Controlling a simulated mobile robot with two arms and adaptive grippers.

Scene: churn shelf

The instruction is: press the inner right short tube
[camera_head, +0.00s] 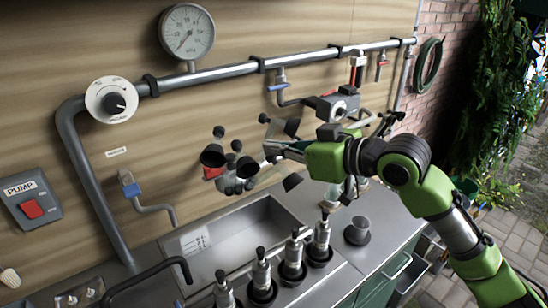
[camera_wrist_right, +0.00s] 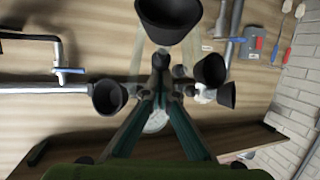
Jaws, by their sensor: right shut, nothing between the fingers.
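A cluster of black cups and short tubes hangs in front of the wooden wall, with one black cup (camera_head: 213,155) at its left and another (camera_head: 292,182) at its lower right. My right gripper (camera_head: 270,150) is shut and empty, its fingertips at the middle of this cluster. In the wrist view the closed fingertips (camera_wrist_right: 160,62) point in among the cups, with a large cup (camera_wrist_right: 169,14) above, one at left (camera_wrist_right: 108,97) and one at right (camera_wrist_right: 210,69). Which part is the inner right short tube, and whether the fingertips touch it, I cannot tell. My left gripper is not in view.
A sink (camera_head: 240,240) lies below the cluster. A steel pipe (camera_head: 220,74) with a gauge (camera_head: 187,32) crosses the wall. A red switch (camera_head: 31,209) is at left.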

